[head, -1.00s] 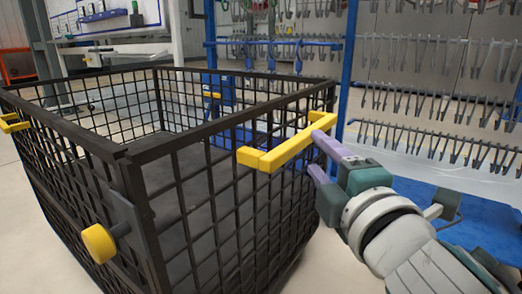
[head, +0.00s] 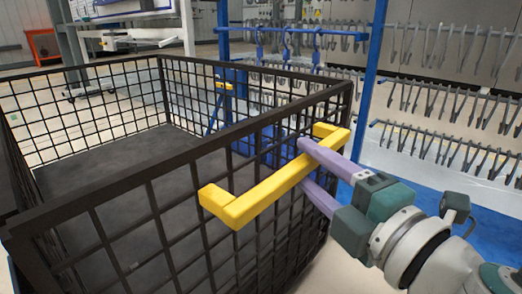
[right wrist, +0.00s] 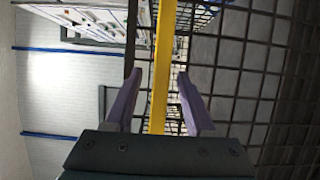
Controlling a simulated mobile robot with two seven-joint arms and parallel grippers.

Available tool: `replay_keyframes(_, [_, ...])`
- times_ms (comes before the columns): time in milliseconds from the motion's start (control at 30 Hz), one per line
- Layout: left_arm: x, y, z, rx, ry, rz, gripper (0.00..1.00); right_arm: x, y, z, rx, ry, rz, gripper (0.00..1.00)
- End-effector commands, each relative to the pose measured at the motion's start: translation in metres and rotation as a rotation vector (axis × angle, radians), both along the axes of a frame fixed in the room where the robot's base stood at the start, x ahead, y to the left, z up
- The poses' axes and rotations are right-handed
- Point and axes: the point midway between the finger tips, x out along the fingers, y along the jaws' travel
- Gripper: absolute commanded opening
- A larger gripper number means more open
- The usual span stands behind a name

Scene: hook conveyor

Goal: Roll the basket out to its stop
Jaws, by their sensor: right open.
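The basket (head: 150,205) is a large black wire-mesh cage with an open top and a grey floor, filling the left and middle of the head view. A yellow bar handle (head: 265,197) is fixed to its near right side. My right gripper (head: 306,165) is open at the far half of this handle, with one purple finger above and one below it. In the right wrist view the yellow handle (right wrist: 160,70) runs between the two spread fingers (right wrist: 159,90). The left gripper is not in view. The basket's stop cannot be made out.
A blue-framed rack (head: 372,80) with rows of grey hooks (head: 450,95) stands behind and right of the basket. A blue surface (head: 490,235) lies low at the right. Pale floor (head: 20,60) shows at the back left, with a red-orange stand (head: 43,46) beyond.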

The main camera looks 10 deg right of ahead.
Motion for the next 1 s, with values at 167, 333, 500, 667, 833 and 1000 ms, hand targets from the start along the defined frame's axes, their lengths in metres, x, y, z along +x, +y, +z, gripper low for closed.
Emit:
replay_keyframes(167, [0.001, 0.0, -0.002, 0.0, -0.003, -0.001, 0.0, 0.015, 0.005, 0.0, 0.001, 0.0, 0.001, 0.55])
replay_keyframes(333, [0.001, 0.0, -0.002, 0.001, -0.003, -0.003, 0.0, 0.018, 0.005, 0.0, 0.001, 0.001, 0.0, 0.55])
replay_keyframes(500, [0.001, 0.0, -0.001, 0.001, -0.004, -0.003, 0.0, 0.018, 0.005, 0.0, 0.001, 0.001, 0.0, 0.53])
replay_keyframes(667, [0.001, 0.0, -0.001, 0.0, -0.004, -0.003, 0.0, 0.018, 0.005, 0.0, 0.001, 0.001, 0.0, 0.35])
replay_keyframes(833, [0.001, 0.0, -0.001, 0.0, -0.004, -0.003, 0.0, 0.018, 0.005, 0.0, 0.001, 0.001, 0.0, 0.16])
replay_keyframes(1000, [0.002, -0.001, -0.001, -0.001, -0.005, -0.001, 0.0, 0.018, 0.005, 0.0, 0.001, 0.001, 0.0, 0.0])
